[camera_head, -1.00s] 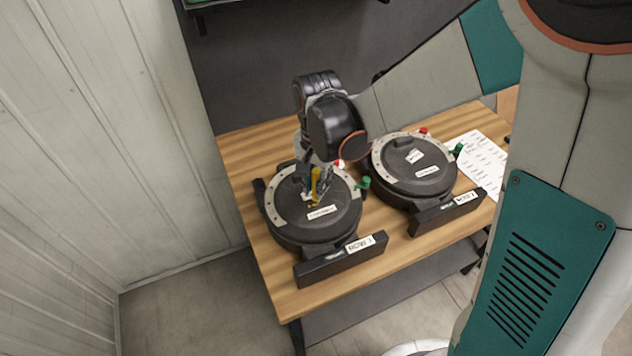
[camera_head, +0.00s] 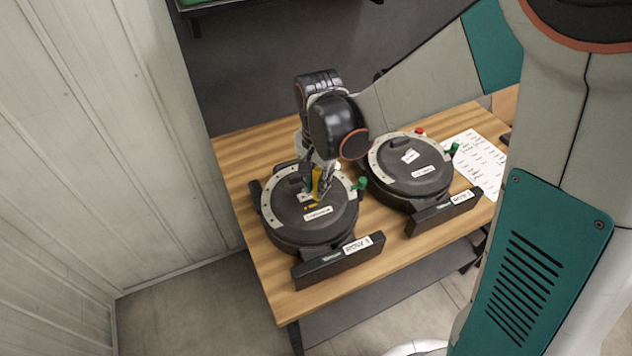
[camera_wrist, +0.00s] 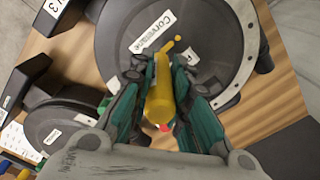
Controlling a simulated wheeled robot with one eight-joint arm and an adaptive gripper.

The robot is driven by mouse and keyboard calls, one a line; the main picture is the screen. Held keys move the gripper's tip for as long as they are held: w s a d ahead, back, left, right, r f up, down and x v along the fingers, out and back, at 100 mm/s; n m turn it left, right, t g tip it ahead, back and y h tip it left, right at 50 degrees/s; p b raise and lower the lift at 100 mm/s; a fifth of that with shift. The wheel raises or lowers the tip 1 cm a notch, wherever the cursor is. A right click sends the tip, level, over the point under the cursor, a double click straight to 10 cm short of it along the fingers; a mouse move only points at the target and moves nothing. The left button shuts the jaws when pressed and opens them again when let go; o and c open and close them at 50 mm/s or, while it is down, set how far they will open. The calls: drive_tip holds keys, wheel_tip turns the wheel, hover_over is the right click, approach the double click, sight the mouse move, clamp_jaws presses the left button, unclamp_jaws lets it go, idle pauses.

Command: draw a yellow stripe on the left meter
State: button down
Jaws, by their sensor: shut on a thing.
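The left meter (camera_head: 300,232) is a round black unit with a light rim, a white label on its lid and a black front bar. It also shows in the wrist view (camera_wrist: 205,30). My gripper (camera_head: 318,183) is shut on a yellow marker (camera_wrist: 160,95) above the lid. The marker (camera_head: 317,183) points down at the lid, its tip at or very near the surface. A short yellow mark (camera_wrist: 168,47) shows on the lid beside the label. My gripper also shows in the wrist view (camera_wrist: 158,85), fingers on both sides of the marker.
The right meter (camera_head: 420,185), a similar black unit, stands close by on the wooden table (camera_head: 262,270). A written white sheet (camera_head: 478,160) lies at the table's right. Green and red knobs stick up by the meters. A pale panelled wall (camera_head: 110,150) stands at the left.

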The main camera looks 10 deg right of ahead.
drive_tip(key=shift+w+d, duration=0.2)
drive_tip(key=shift+d, duration=0.4)
idle(0.7)
wheel_tip(320, 180, up, 6)
drive_tip(key=p, duration=0.3)
drive_tip(key=shift+p, duration=0.35)
idle(0.4)
